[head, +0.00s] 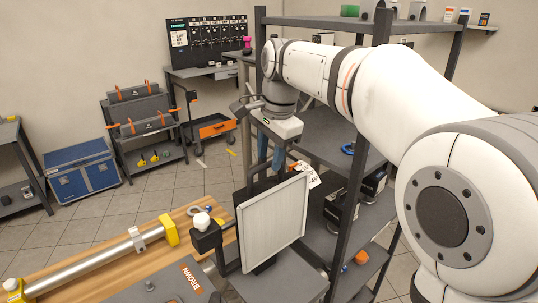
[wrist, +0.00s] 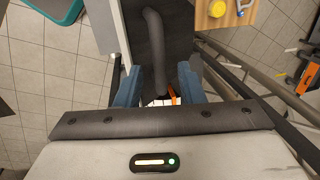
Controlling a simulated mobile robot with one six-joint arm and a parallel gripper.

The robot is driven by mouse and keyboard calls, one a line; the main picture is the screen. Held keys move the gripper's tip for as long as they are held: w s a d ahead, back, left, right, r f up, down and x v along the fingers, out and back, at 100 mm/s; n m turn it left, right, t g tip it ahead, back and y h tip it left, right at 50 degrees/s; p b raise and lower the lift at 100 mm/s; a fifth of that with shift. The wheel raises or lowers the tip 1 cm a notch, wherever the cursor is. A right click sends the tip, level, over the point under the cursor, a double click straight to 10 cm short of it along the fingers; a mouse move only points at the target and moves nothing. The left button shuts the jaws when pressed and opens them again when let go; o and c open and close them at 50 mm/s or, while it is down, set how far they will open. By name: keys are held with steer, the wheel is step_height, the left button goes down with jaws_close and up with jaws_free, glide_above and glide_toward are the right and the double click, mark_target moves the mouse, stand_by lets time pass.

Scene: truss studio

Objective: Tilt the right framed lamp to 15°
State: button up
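The framed lamp (head: 270,225) is a pale ribbed panel in a dark frame, standing tilted in the lower middle of the head view. A dark bent handle (wrist: 155,50) runs between my fingers in the wrist view. A white knob (head: 201,220) on a dark block sits left of the panel. A white tag with small marks (head: 308,176) is at the lamp's upper right; I cannot read its angle. My gripper (head: 270,155) is pointed down above the lamp's top. Its blue fingers (wrist: 158,80) stand apart on either side of the handle, with gaps visible. Only one framed lamp shows.
A dark shelf rack (head: 355,145) stands close behind and right of the lamp. A wooden table (head: 85,260) carries a metal tube (head: 85,262) with yellow clamps, front left. A grey case marked BROWN (head: 155,283) lies beside the lamp.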

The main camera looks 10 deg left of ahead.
steer(key=shift+a+f, duration=0.1)
steer(key=shift+f, duration=0.35)
steer(key=shift+c, duration=0.3)
jaws_close()
